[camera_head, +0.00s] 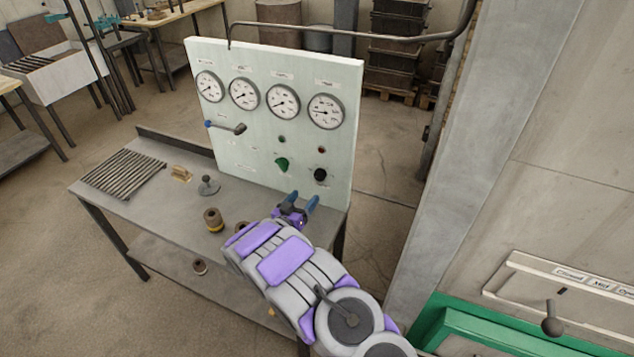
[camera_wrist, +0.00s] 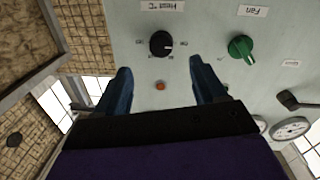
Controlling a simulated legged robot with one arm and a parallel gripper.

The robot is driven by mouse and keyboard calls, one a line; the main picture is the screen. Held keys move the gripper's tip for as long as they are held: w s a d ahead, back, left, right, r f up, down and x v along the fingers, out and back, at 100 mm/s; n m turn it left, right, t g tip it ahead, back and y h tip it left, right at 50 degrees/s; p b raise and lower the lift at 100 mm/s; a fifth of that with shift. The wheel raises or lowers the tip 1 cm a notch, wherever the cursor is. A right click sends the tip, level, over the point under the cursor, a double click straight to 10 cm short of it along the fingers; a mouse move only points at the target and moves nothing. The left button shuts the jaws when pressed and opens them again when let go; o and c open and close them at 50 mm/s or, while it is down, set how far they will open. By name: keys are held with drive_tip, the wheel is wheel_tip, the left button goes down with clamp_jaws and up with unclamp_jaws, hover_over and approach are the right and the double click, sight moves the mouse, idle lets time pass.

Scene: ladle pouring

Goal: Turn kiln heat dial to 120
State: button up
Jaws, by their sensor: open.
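The heat dial (camera_head: 320,174) is a round black knob low on the right of the pale upright panel (camera_head: 225,105). In the wrist view the panel appears upside down, and the dial (camera_wrist: 161,43) sits under a "Heat °C" label. A pale pointer mark shows on the dial's right side there; the scale figures are too small to read. My gripper (camera_head: 301,201) is open and empty, with blue fingers, below and in front of the dial. In the wrist view its fingertips (camera_wrist: 160,66) lie on either side of the dial's position, apart from it.
A green fan knob (camera_head: 281,163) is left of the dial. A lever (camera_head: 226,127) sticks out farther left, below the gauges (camera_head: 283,101). The metal bench (camera_head: 150,195) holds a grate (camera_head: 124,173) and small items. A grey post (camera_head: 440,190) stands at the right.

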sight(318, 178)
drive_tip(key=b+x, duration=0.1)
drive_tip(key=x, duration=0.8)
drive_tip(key=shift+a, duration=0.1)
drive_tip(key=shift+w+d+b, duration=0.3)
drive_tip(key=shift+w+d, duration=0.05)
drive_tip(key=shift+w, duration=0.15)
drive_tip(key=shift+a, duration=0.15)
drive_tip(key=shift+c, duration=0.3)
drive_tip(key=shift+c, duration=0.8)
drive_tip(key=shift+r, duration=0.1)
drive_tip(key=c, duration=0.8)
drive_tip(key=shift+c, duration=0.2)
